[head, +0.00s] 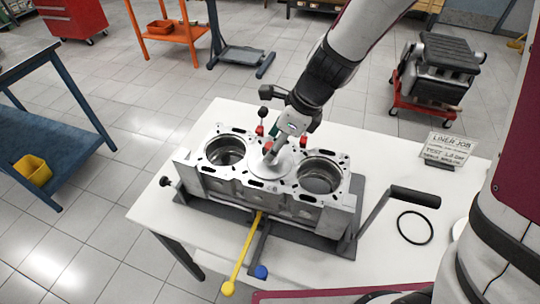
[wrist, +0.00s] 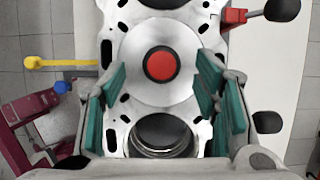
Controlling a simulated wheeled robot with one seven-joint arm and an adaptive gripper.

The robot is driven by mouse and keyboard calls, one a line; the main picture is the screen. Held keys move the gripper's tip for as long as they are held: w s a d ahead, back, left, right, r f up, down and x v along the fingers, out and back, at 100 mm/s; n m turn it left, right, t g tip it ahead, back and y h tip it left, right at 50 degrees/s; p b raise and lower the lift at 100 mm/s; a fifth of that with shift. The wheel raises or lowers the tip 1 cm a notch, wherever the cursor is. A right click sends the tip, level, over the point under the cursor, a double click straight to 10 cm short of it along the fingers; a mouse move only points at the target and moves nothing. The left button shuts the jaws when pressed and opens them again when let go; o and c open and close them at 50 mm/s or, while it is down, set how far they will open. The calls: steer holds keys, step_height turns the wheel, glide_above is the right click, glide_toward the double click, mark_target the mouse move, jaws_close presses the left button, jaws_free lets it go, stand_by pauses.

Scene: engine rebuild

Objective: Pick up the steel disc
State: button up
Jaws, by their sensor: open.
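The steel disc (wrist: 133,65) is a flat silver plate with a round red knob (wrist: 162,65) at its centre. It lies on top of the engine block (head: 228,187), over the place between two open bores, and also shows in the head view (head: 284,166). My gripper (wrist: 160,90) is open, with its green finger pads on either side of the disc's near part in the wrist view. In the head view my gripper (head: 271,151) is right above the disc and hides part of it. Whether the pads touch the disc, I cannot tell.
The block stands in a grey fixture on a white table (head: 400,180). Red clamps (head: 303,141) with black knobs stand behind it. A black ring (head: 415,228) and a sign (head: 447,148) are at right.

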mark_target(281, 165)
steer(key=x, duration=0.3)
steer(key=shift+w+a+f, duration=0.1)
steer(key=shift+w+f, duration=0.05)
steer(key=shift+f, duration=0.05)
jaws_close()
steer(key=shift+r, duration=0.1)
